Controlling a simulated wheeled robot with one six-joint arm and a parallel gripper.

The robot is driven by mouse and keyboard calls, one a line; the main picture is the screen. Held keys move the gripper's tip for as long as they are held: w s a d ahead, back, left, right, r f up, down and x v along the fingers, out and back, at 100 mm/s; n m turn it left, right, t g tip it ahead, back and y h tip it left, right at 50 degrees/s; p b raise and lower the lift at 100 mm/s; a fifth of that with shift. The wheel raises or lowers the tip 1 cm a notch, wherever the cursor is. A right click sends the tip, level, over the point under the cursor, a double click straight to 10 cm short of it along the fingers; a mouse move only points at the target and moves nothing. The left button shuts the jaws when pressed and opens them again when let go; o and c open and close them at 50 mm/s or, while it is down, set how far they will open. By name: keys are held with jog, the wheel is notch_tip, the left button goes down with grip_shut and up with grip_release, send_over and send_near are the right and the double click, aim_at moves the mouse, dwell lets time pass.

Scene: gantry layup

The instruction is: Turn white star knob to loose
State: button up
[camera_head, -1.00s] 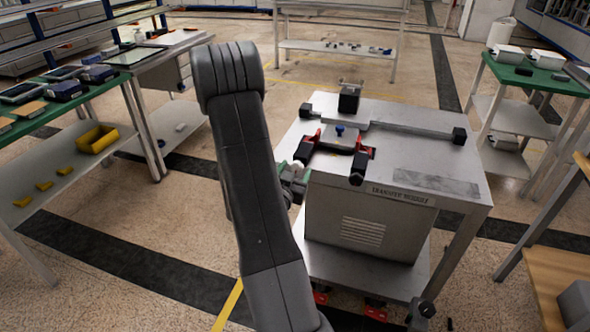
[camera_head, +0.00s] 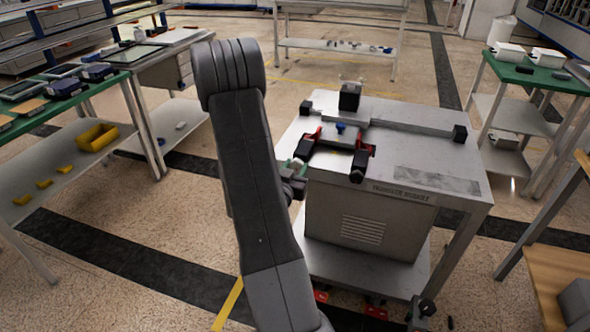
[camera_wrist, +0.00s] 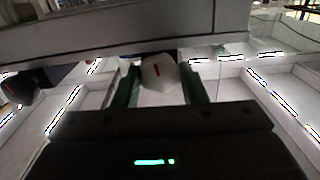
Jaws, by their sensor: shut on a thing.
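The white star knob (camera_wrist: 159,74) shows in the wrist view between the two green fingers of my gripper (camera_wrist: 160,88). It looks like a pale faceted knob with a short red mark on its face, the mark near upright. The fingers are shut on it from left and right. In the head view my gripper (camera_head: 296,168) is at the left side of the grey transfer module cart (camera_head: 440,186), just below its top edge. My arm partly covers it, and the knob cannot be made out there.
The cart top carries black blocks, red-and-black clamps and a blue knob (camera_head: 340,127). In the wrist view a grey edge (camera_wrist: 120,34) runs just above the knob, with a dark round knob (camera_wrist: 20,88) at left. A green-topped table (camera_head: 530,76) stands at right.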

jog(key=n+b, duration=0.1)
jog(key=n, duration=0.7)
jog(key=shift+n, duration=0.3)
jog(key=n, duration=0.4)
jog(key=shift+n, duration=0.3)
jog(key=n+p, duration=0.1)
jog(key=n, duration=0.3)
jog(key=shift+n, duration=0.3)
jog(key=n+p, duration=0.2)
jog(key=n, duration=0.3)
jog(key=n+p, duration=0.2)
jog(key=n, duration=0.4)
jog(key=shift+n+p, duration=0.3)
jog(key=shift+n, duration=0.1)
jog(key=n+p, duration=0.3)
jog(key=p, duration=0.1)
jog(key=shift+r, duration=0.1)
jog(key=n+p, duration=0.1)
jog(key=p, duration=0.1)
jog(key=shift+p, duration=0.4)
jog(key=shift+f+n+p, duration=0.3)
jog(key=shift+n+p, duration=0.1)
jog(key=shift+p, duration=0.1)
